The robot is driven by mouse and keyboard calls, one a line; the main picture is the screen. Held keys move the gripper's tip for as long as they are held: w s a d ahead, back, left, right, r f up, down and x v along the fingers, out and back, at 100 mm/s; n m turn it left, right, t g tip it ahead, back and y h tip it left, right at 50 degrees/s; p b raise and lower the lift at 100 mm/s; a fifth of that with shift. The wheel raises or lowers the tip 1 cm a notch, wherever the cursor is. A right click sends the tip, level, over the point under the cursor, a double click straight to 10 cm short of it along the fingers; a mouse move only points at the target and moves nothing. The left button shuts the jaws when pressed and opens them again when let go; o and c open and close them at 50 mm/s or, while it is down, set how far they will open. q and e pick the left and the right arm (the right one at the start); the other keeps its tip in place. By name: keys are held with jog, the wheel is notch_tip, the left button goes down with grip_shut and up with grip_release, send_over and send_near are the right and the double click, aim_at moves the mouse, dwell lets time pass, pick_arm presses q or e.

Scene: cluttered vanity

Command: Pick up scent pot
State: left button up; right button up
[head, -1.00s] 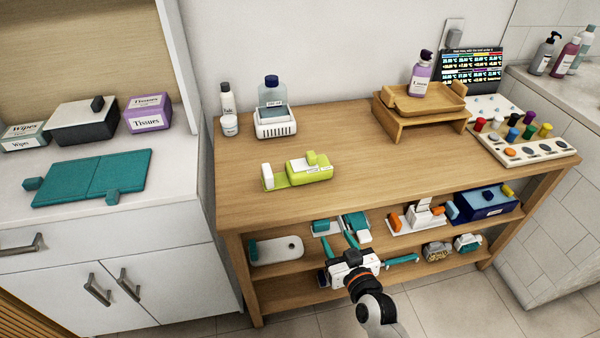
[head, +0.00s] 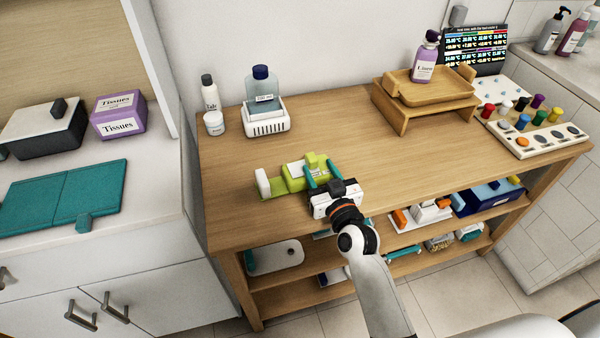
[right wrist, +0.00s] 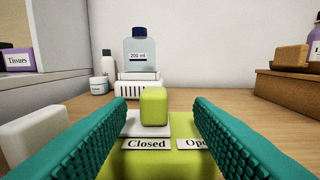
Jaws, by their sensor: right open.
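No label names a scent pot, so I cannot tell for sure which thing it is. A small white round jar (head: 214,123) stands beside the talc bottle (head: 208,92) at the back left of the wooden table; it also shows in the right wrist view (right wrist: 99,86). A lime-green device (head: 293,177) with a lime knob (right wrist: 153,106) and "Closed" and "Open" labels lies near the front. My right gripper (head: 323,167) is open, its teal fingers on either side of the lime knob in the right wrist view, with nothing held. My left gripper is out of view.
A clear 200 ml bottle (head: 262,84) stands on a white slotted base (head: 266,122). A wooden stand (head: 402,118) carries a tray and a purple bottle (head: 425,60). A panel with coloured pegs (head: 540,137) is at the right. The table middle is clear.

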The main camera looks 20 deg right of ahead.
aim_at(309, 154)
jog(key=shift+w, duration=0.55)
jog(key=w, duration=0.2)
jog(key=w+a, duration=0.1)
jog(key=w, duration=0.1)
jog(key=shift+w, duration=0.7)
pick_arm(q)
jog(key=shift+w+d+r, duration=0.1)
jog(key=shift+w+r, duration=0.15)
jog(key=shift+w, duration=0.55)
pick_arm(e)
jog(key=shift+s, duration=0.1)
jog(key=shift+c, duration=0.4)
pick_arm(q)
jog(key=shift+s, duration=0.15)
pick_arm(e)
jog(key=shift+r, duration=0.1)
grip_shut()
